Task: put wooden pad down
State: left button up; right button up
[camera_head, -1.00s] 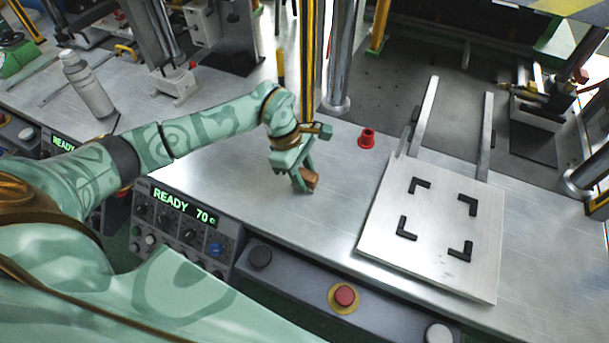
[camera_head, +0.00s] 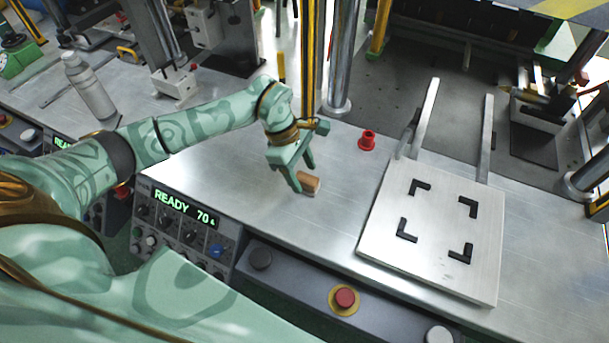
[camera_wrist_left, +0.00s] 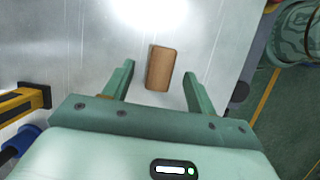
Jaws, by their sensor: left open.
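The wooden pad (camera_head: 309,181) is a small brown block resting on the metal worktop, left of the square plate. My left gripper (camera_head: 304,182) is open at the pad, with its fingers apart. In the left wrist view the pad (camera_wrist_left: 160,68) lies on the shiny surface between and slightly beyond the tips of the open left gripper (camera_wrist_left: 160,75). A gap shows on both sides of it, so the fingers do not touch it there. My right gripper is not in view.
A square metal plate (camera_head: 400,180) with black corner marks lies to the right. A red cap (camera_head: 367,140) stands behind the pad. A yellow post (camera_head: 311,60) and a steel column (camera_head: 341,60) rise behind the gripper. A panel with a red button (camera_head: 345,296) lines the front edge.

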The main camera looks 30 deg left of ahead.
pick_arm(q)
jog(key=p+v, duration=0.1)
jog(key=v, duration=0.8)
jog(key=shift+a+r, duration=0.15)
jog(key=shift+r, duration=0.2)
jog(key=shift+s, duration=0.1)
